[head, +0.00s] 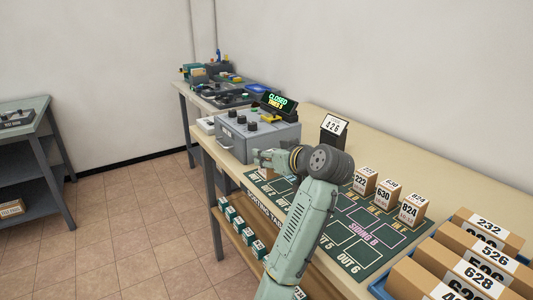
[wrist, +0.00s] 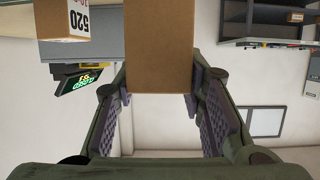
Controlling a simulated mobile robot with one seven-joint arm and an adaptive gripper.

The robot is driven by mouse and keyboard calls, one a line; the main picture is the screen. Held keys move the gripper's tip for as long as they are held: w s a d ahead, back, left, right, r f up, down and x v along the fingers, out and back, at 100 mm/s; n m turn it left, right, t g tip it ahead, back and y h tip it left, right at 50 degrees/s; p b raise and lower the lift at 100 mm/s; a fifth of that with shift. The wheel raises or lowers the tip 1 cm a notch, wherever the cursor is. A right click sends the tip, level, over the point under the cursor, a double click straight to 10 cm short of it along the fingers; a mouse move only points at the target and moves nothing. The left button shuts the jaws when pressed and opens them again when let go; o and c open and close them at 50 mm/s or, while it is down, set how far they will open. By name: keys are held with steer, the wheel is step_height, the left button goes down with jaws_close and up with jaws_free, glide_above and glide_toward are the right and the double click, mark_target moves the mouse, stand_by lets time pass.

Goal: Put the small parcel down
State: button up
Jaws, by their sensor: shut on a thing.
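The small parcel (wrist: 160,45) is a plain brown box in the wrist view. It sits between the two fingers of my gripper (wrist: 160,88), which are shut on it. No label shows on its visible face. In the head view my gripper (head: 268,159) is over the left part of the green marked mat (head: 340,240), beside the grey control box. The held parcel is mostly hidden there by my arm. I cannot tell whether it touches the mat.
A grey control box (head: 258,137) with a "CLOSED" display (head: 279,101) stands behind. Parcels 222 (head: 364,181), 630 (head: 386,194) and 824 (head: 411,208) stand along the mat's far edge. A blue tray (head: 381,287) of larger parcels is at right. Parcel 520 (wrist: 69,20) shows in the wrist view.

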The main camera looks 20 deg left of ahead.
steer(key=w+a+f+p, duration=0.1)
steer(key=w, duration=0.1)
steer(key=w+a+f+p, duration=0.1)
steer(key=w, duration=0.1)
steer(key=w+a+f+p, duration=0.1)
steer(key=w+f, duration=0.1)
steer(key=w, duration=0.1)
steer(key=shift+f, duration=0.1)
steer(key=shift+f, duration=0.15)
steer(key=o, duration=1.2)
